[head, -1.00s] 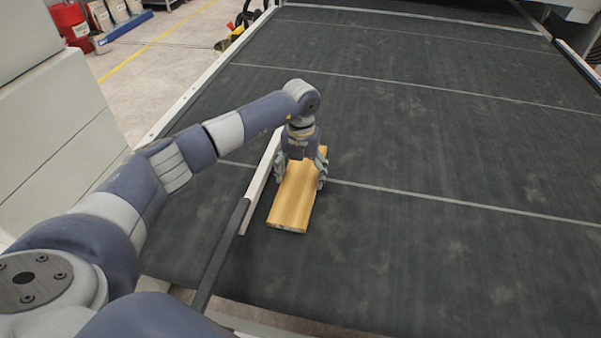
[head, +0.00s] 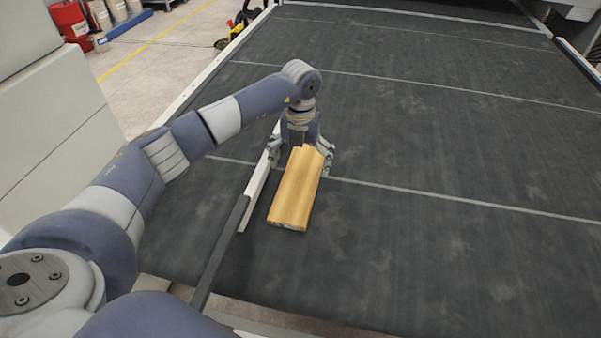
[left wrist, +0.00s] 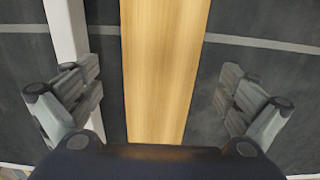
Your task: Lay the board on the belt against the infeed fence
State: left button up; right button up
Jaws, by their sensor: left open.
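The wooden board (head: 296,190) lies flat on the dark belt (head: 420,150), lengthwise beside the infeed fence (head: 256,182), a pale rail ending in a dark bar. In the head view a narrow dark gap seems to show between board and fence at the near end. My left gripper (head: 300,158) is open above the board's far end, one finger on each side. In the left wrist view the board (left wrist: 163,70) runs between the spread fingers, clear of both, and the fence (left wrist: 68,40) is left of it. My right gripper is not in view.
White lines cross the belt, and its surface to the right of the board is clear. A metal side rail (head: 205,75) edges the belt at left. A red drum (head: 70,22) stands on the floor far off at upper left.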

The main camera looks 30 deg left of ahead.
aim_at(300, 178)
pick_arm(q)
notch_tip(300, 178, up, 9)
jog(key=b, duration=0.1)
jog(key=shift+b, duration=0.35)
jog(key=shift+s+f, duration=0.1)
jog(key=shift+f, duration=0.1)
